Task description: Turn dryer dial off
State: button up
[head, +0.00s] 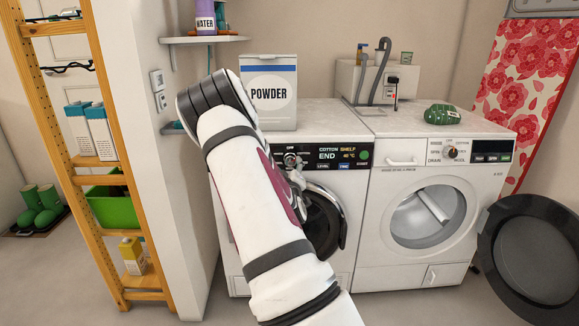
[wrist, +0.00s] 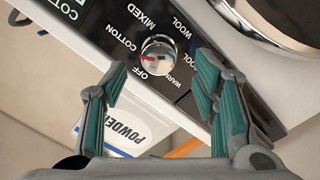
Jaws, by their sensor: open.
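The left machine (head: 360,200) has a black panel whose display reads COTTON, SHELF and END. Its silver dial (head: 290,160) is partly behind my arm in the head view. In the wrist view the dial (wrist: 158,55) appears upside down, ringed by labels including OFF, COTTON, MIXED, WOOL and WARM. Its red mark points left in the picture, toward the space between COTTON and OFF. My gripper (wrist: 162,75) is open, with a teal-padded finger on each side of the dial in the picture. I see no contact. In the head view my arm mostly hides the gripper.
A powder box (head: 268,92) stands on the left machine. The right machine (head: 440,205) has its round door (head: 530,250) swung open. A wall edge and wooden shelf (head: 75,130) stand left.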

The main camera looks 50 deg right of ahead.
aim_at(290, 162)
jog(key=shift+b+x, duration=0.3)
jog(key=shift+x, duration=1.9)
jog(key=c, duration=1.2)
